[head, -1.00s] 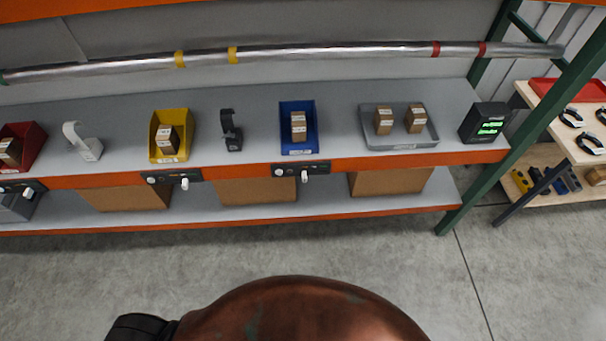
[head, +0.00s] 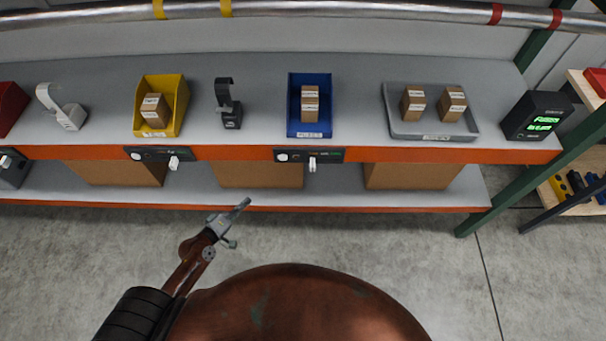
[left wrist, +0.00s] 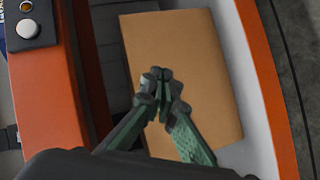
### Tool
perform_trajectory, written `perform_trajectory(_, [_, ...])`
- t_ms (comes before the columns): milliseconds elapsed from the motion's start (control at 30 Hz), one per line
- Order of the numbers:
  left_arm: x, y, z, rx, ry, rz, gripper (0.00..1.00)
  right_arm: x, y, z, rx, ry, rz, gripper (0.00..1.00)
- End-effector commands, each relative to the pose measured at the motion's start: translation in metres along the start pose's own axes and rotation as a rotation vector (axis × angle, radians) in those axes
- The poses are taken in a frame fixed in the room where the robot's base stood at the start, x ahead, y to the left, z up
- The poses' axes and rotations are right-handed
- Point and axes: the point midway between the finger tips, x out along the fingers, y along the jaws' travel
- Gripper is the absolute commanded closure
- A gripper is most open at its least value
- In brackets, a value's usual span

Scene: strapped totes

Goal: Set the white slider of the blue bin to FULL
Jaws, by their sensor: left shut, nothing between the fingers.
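The blue bin (head: 309,131) stands on the shelf with a brown box inside. Below it, on the orange shelf edge, is a black panel (head: 332,155) with a round white button (head: 282,157) and a white slider (head: 312,163). The slider's markings are too small to read. My left gripper (head: 243,204) is shut and empty, below and left of the panel, apart from the slider. In the left wrist view its closed fingers (left wrist: 161,84) show over a cardboard box, and the slider is not clearly visible. My right gripper is not in view.
A yellow bin (head: 158,132) with its own panel and slider (head: 174,163) is to the left. A grey tray (head: 431,130) and a display with green text (head: 540,116) are to the right. Cardboard boxes (head: 258,174) sit on the lower shelf. The floor in front is clear.

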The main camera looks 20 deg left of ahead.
Motion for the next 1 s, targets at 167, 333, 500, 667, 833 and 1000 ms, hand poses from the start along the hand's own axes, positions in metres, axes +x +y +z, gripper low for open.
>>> perform_trajectory(167, [-0.002, 0.114, 0.019, -0.193, -0.084, 0.231, 1.00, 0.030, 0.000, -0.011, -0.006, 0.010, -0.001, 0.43])
perform_trajectory(333, [-0.014, 0.171, 0.033, -0.290, -0.150, 0.330, 1.00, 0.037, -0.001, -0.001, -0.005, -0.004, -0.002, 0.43])
perform_trajectory(500, [-0.010, 0.190, 0.036, -0.312, -0.164, 0.354, 1.00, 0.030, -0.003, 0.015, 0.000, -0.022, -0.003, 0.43])
perform_trajectory(667, [0.013, 0.202, 0.037, -0.312, -0.161, 0.358, 1.00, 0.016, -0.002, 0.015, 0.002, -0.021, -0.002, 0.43])
perform_trajectory(833, [0.048, 0.213, 0.042, -0.311, -0.162, 0.355, 1.00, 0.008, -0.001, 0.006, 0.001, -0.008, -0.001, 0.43])
perform_trajectory(1000, [0.079, 0.224, 0.047, -0.311, -0.164, 0.353, 1.00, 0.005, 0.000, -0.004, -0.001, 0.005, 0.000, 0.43])
